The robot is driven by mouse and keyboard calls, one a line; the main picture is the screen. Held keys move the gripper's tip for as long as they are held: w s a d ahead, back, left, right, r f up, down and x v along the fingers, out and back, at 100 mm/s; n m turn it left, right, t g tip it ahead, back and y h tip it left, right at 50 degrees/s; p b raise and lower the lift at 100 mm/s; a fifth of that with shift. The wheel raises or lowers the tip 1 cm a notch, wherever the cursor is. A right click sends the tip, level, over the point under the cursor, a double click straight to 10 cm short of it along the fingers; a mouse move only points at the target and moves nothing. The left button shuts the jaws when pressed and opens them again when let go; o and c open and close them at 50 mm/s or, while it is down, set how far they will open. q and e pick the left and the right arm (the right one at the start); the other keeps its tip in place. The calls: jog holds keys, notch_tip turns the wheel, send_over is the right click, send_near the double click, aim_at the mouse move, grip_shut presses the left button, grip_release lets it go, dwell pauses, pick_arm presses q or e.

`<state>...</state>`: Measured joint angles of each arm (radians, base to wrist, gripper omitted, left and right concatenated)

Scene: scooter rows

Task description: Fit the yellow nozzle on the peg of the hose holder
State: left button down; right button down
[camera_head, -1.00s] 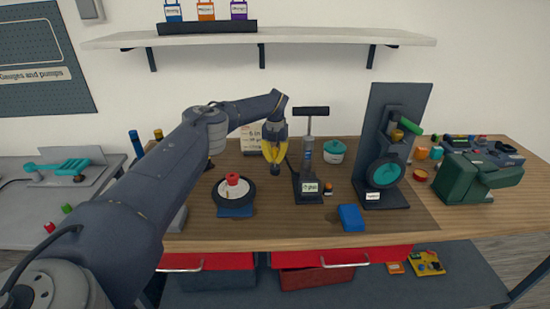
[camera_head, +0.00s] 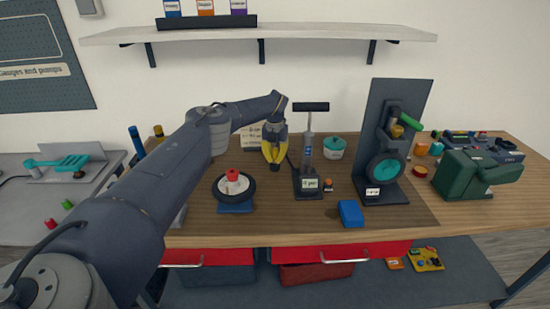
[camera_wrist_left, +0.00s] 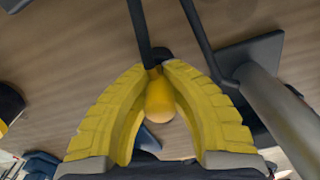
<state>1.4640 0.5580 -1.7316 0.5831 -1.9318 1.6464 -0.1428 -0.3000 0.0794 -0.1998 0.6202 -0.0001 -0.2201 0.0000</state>
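My left gripper (camera_head: 274,164) points down over the bench, just left of the floor pump (camera_head: 308,155). In the left wrist view its yellow fingers (camera_wrist_left: 161,68) close in around the small orange-yellow nozzle (camera_wrist_left: 160,102), which has a black hose (camera_wrist_left: 138,28) running up from it. The nozzle sits between the fingers and appears gripped near their tips. A dark piece (camera_wrist_left: 163,54) shows just beyond the fingertips. I cannot tell if it is the hose holder, and no peg is clearly seen. My right gripper is in no view.
A wheel with a red cap (camera_head: 233,186) lies left of the pump. A blue block (camera_head: 351,213) lies in front, and a teal-lidded pot (camera_head: 334,147) behind. A wheel stand (camera_head: 390,150) and a green case (camera_head: 478,174) stand to the right. A shelf (camera_head: 330,35) hangs above.

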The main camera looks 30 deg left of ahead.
pick_arm(q)
jog(key=c, duration=1.5)
grip_release()
notch_tip(320, 180, up, 12)
